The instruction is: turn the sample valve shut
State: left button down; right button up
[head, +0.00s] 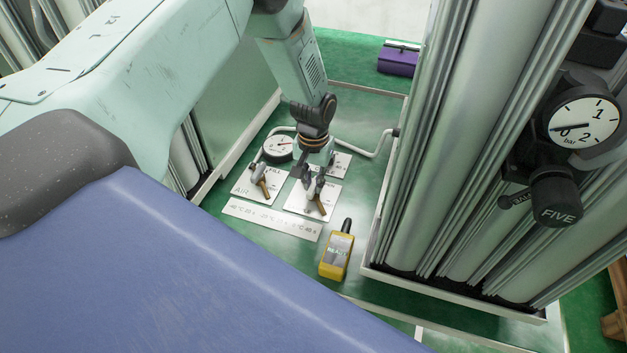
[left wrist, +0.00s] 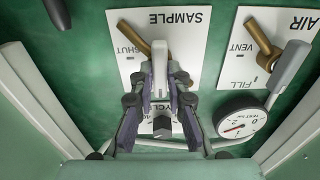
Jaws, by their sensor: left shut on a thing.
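The sample valve sits on a white SAMPLE plate (head: 300,203), which also shows in the left wrist view (left wrist: 186,34). It has a brass part (left wrist: 134,38) and a pale grey lever (left wrist: 160,58). My left gripper (head: 313,182) reaches down over this plate. In the left wrist view its two fingers (left wrist: 160,88) are shut on the lever, one on each side. The lever lies upright in that picture, to the right of the SHUT mark. The fingers hide part of the lever and of a CYCLE label below. My right gripper is not in view.
The AIR valve plate (head: 243,187) and a round gauge (head: 278,147) stand close beside the gripper. A yellow device (head: 336,256) lies in front. Tall columns with a bar gauge (head: 584,122) stand at the right. A purple box (head: 398,62) is behind.

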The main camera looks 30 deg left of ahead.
pick_arm(q)
jog(key=m, duration=0.4)
jog(key=shift+s+m+b, duration=0.1)
jog(key=shift+m+b, duration=0.25)
jog(key=shift+m, duration=0.05)
jog(key=m+b, duration=0.1)
jog(key=m, duration=0.3)
jog(key=shift+m, duration=0.3)
jog(key=m+b, duration=0.1)
jog(key=m, duration=0.4)
jog(key=shift+m, duration=1.6)
jog(key=shift+r+m, duration=0.1)
jog(key=shift+m, duration=0.2)
jog(key=c, duration=1.3)
grip_release()
jog(key=shift+b, duration=0.3)
